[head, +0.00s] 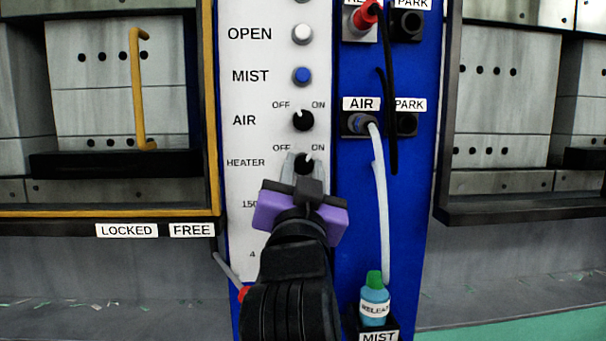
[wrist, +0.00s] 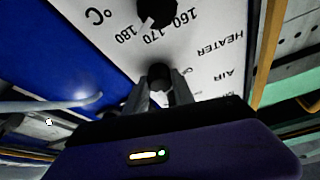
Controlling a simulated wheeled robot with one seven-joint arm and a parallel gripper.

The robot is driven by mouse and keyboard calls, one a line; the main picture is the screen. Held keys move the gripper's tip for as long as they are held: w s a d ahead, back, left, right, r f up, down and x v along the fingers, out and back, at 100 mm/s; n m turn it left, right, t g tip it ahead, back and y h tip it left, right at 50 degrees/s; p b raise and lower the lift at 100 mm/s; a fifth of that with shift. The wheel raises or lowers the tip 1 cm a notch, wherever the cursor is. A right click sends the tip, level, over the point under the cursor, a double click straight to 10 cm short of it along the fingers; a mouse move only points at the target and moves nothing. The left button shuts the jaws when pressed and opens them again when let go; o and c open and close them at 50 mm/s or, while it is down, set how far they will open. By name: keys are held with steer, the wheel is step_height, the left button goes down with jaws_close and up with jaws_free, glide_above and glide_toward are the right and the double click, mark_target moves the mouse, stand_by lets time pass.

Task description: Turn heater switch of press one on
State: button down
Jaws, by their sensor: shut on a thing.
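The heater switch (head: 304,161) is a black round knob on the white panel, with OFF at its upper left and ON at its upper right. Its small white pointer mark leans to the upper right, toward ON. My gripper (head: 303,168) is in front of it, with one grey finger on each side, shut on the knob. The wrist view also shows the heater knob (wrist: 158,76) between the fingertips (wrist: 156,90). My purple gripper body hides the panel just below the knob in the head view.
The black air knob (head: 303,120) is just above, its mark toward OFF. Higher are the blue MIST button (head: 302,76) and white OPEN button (head: 302,34). The temperature knob (wrist: 157,11) shows in the wrist view. A pale air hose (head: 381,200) hangs to the right, above a teal bottle (head: 374,302).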

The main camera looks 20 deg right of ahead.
steer(key=c, duration=1.1)
jaws_free()
steer(key=shift+o, duration=0.2)
steer(key=v, duration=0.7)
steer(key=shift+s, duration=0.35)
steer(key=shift+a, duration=0.2)
